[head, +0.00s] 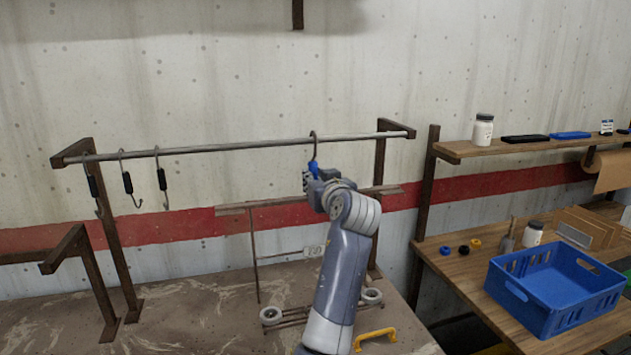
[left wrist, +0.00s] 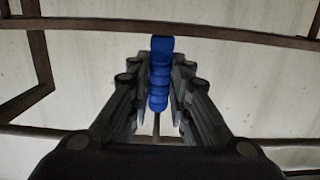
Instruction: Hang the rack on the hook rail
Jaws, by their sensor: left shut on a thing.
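The hook rail (head: 230,147) is a grey bar on brown brackets in the head view. My left gripper (head: 318,176) is just below its right part, shut on a blue ribbed grip (head: 314,167) with a dark hook (head: 314,138) above it. The hook's curved top appears at the rail; I cannot tell whether it bears on it. In the left wrist view the blue grip (left wrist: 159,75) lies between both fingers (left wrist: 159,92), its top overlapping a bar (left wrist: 80,23). A thin rod (left wrist: 157,124) runs below it. My arm hides much below the grip, so the rack is not clearly told apart.
Several dark hooks, such as one with a black grip (head: 128,183), hang at the rail's left. A lower brown bar (head: 270,203) crosses behind my arm. A yellow handle (head: 375,337) lies at the table's front. A blue crate (head: 555,290) stands on the right bench.

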